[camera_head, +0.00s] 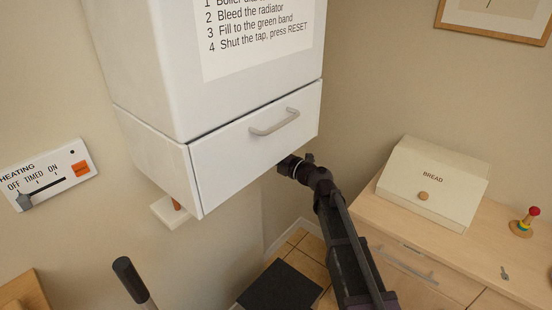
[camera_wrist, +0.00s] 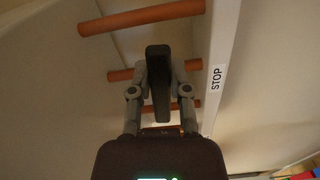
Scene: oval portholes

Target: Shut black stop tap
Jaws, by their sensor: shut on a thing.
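The black stop tap (camera_wrist: 158,95) shows in the wrist view as a dark lever, long in the picture's up-down direction. My gripper (camera_wrist: 159,75) has one finger on each side of the lever and is shut on it. A white strip with a STOP label (camera_wrist: 217,77) runs just right of the tap. In the head view my gripper (camera_head: 291,166) reaches under the lower edge of the white boiler (camera_head: 200,60). The tap is hidden in that view.
Copper pipes (camera_wrist: 140,18) cross behind the tap, close to my fingers. The boiler's lower drawer-like panel (camera_head: 230,140) with a handle hangs above my gripper. A wooden cabinet (camera_head: 480,250) with a bread box (camera_head: 433,185) stands right of my arm. A heating panel (camera_head: 45,175) is on the left wall.

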